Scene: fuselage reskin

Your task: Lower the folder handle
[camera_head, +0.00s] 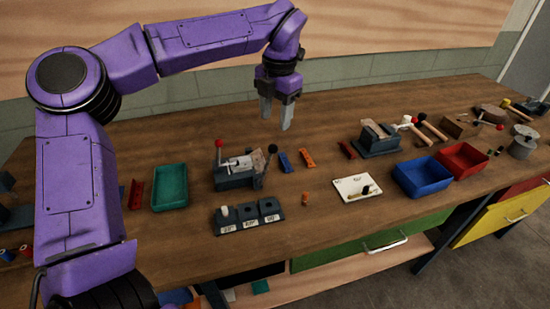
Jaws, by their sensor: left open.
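A small dark bench device (236,181), which looks like the folder, stands on the wooden workbench near the middle. A lever with a red ball (219,144) rises at its left, and a lever with a black ball (272,149) rises at its right. Both levers stand up; I cannot tell for sure which is the folder handle. My left gripper (276,124) is open and empty, fingers pointing down, above and behind the device and apart from it. My right gripper is not in view.
A green tray (170,187) stands left of the device, a labelled dark block (248,218) in front. Blue (422,178) and red (463,160) bins stand at the right. A white board (357,188) and another dark bench tool (378,141) are nearby. Small blue and orange pieces lie right of the device.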

